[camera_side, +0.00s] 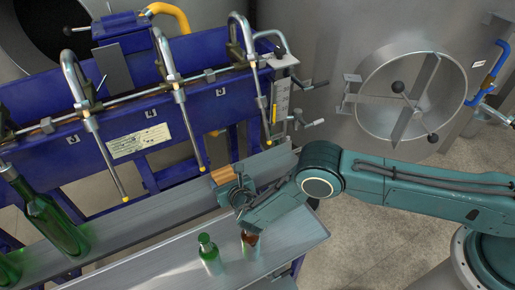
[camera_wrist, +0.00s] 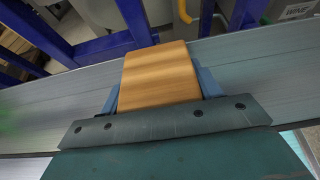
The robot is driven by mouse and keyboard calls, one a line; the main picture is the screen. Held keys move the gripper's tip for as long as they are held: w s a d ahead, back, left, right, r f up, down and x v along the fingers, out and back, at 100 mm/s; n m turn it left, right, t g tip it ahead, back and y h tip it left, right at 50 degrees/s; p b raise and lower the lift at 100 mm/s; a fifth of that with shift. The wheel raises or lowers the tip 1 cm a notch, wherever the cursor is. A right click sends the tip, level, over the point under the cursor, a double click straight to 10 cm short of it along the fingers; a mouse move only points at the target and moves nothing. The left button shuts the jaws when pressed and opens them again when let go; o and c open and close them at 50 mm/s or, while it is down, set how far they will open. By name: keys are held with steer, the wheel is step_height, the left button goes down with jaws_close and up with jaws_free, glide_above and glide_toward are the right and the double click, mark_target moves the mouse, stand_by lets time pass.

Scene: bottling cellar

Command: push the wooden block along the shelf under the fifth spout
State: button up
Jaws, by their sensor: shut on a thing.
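The wooden block (camera_side: 221,174) is on the long grey metal shelf (camera_side: 150,222) below the row of spouts. My gripper (camera_side: 231,184) is shut on the block from the front. In the wrist view the block (camera_wrist: 158,78) shows between the blue fingers, with its near end hidden by my gripper's dark plate. Three spouts show in the side view: a left one (camera_side: 107,160), a middle one (camera_side: 189,130) and a right one (camera_side: 262,105). The block is between the middle and right spout tips, nearer the middle one.
A tall green bottle (camera_side: 52,220) stands on the shelf at left, with another (camera_side: 8,270) at the edge. A small green bottle (camera_side: 209,256) and a brown bottle (camera_side: 251,245) stand on the front ledge (camera_side: 165,262), close to my arm. The shelf right of the block looks clear.

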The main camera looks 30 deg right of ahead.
steer(key=shift+d, duration=0.25)
steer(key=shift+d, duration=6.2)
steer(key=o, duration=1.2)
steer(key=shift+c, duration=0.2)
steer(key=shift+s, duration=0.15)
steer(key=v, duration=1.3)
steer(key=shift+s+r, duration=0.2)
